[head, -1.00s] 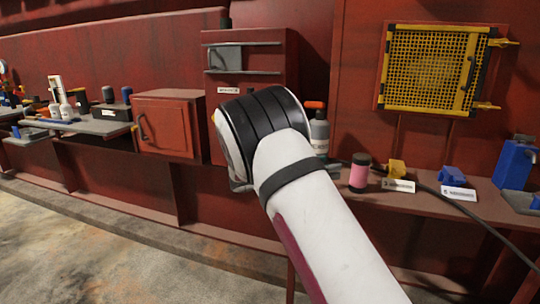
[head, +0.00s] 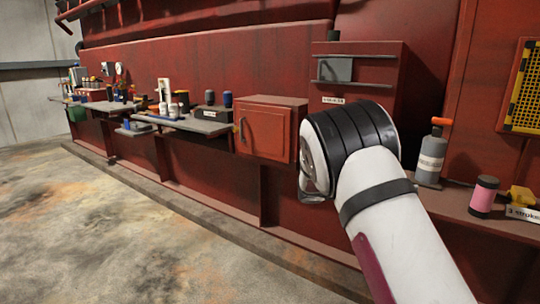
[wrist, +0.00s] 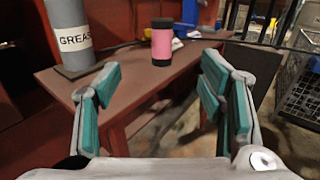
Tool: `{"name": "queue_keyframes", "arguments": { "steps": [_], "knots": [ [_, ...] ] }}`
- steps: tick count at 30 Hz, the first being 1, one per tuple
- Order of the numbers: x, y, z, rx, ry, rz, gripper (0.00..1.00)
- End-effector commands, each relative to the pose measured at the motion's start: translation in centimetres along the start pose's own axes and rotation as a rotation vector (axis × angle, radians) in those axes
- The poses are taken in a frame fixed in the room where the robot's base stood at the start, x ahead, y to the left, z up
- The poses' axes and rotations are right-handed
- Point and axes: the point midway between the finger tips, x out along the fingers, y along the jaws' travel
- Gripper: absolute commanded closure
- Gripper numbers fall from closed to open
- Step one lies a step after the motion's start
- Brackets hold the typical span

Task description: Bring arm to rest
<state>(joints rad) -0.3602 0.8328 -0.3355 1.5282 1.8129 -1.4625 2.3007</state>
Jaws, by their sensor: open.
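My gripper (wrist: 165,108) shows in the wrist view, with its teal-padded fingers spread wide apart and nothing between them. It is in front of a red-brown shelf (wrist: 115,85). A grey bottle marked GREASE (wrist: 70,35) stands on the shelf at the left, and a pink and black cylinder (wrist: 162,43) stands further back, beyond the fingertips. In the head view my arm reaches up from the lower right, and its rounded black and white link hides the gripper.
In the head view a red cabinet (head: 266,129) and a taller red cabinet (head: 365,70) stand along the wall. Grey shelves (head: 186,123) with small items run to the left. The grey bottle (head: 431,155) and pink cylinder (head: 483,197) are right of my arm. The floor (head: 90,220) at left is clear.

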Motion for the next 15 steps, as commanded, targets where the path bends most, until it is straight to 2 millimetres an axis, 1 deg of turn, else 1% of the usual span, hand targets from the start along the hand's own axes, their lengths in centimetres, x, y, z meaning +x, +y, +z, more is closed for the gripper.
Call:
{"name": "queue_keyframes", "arguments": {
  "steps": [1,8,15],
  "knots": [
    [0.3,0.2,0.5,-0.011,0.009,0.019,0.37],
    [0.7,1.8,1.8,-0.089,0.046,0.134,0.37],
    [0.8,4.0,4.1,-0.227,0.078,0.330,0.37]
  ]
}}
